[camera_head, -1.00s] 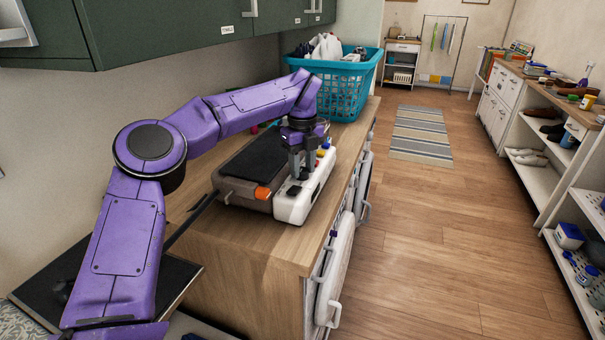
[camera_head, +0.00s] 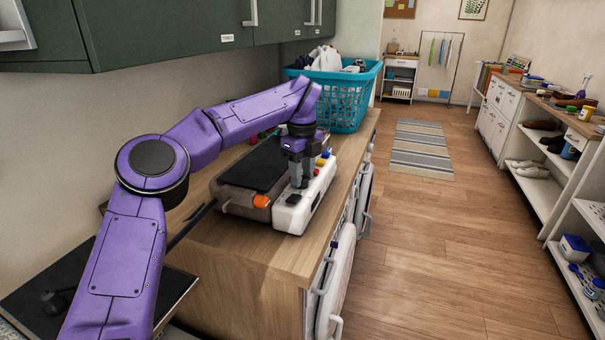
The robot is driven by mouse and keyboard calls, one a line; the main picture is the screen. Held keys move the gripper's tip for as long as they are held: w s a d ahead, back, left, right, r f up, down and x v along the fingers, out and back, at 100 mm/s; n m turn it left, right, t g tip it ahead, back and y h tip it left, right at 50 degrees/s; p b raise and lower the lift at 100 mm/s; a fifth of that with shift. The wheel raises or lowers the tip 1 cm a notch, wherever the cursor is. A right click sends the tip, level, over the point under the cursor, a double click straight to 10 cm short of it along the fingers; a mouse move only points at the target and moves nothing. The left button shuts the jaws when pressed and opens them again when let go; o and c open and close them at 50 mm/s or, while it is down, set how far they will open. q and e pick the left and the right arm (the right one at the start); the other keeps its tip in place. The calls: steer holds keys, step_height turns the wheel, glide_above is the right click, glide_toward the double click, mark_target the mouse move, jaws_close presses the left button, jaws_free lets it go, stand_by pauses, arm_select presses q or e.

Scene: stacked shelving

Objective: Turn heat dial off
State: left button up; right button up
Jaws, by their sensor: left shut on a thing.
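A machine with a dark flat top (camera_head: 258,165) and a white control panel (camera_head: 292,214) sits on the wooden counter. The panel carries a black knob or button (camera_head: 293,199), an orange knob (camera_head: 261,201) sits on the machine's near face, and red, yellow and blue controls (camera_head: 323,158) line the panel's far part. My left gripper (camera_head: 300,184) points down onto the panel's middle, its fingers shut on a small control there. The fingers hide that control, so I cannot tell its shape or setting. My right gripper is out of view.
A teal laundry basket (camera_head: 340,98) filled with items stands behind the machine. Green cupboards (camera_head: 160,32) hang above the counter (camera_head: 262,250). Light panels with handles (camera_head: 335,280) line the counter's front. White shelves (camera_head: 545,195) stand at the right. The wooden floor between is clear, with a striped rug (camera_head: 420,150).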

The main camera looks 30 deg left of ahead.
arm_select(q)
steer(key=o, duration=0.9)
steer(key=shift+a, duration=0.15)
steer(key=shift+o, duration=0.7)
steer(key=shift+a, duration=0.1)
step_height(320, 180, up, 10)
steer(key=p, duration=0.2)
steer(key=shift+r+p, duration=0.2)
steer(key=shift+p, duration=0.15)
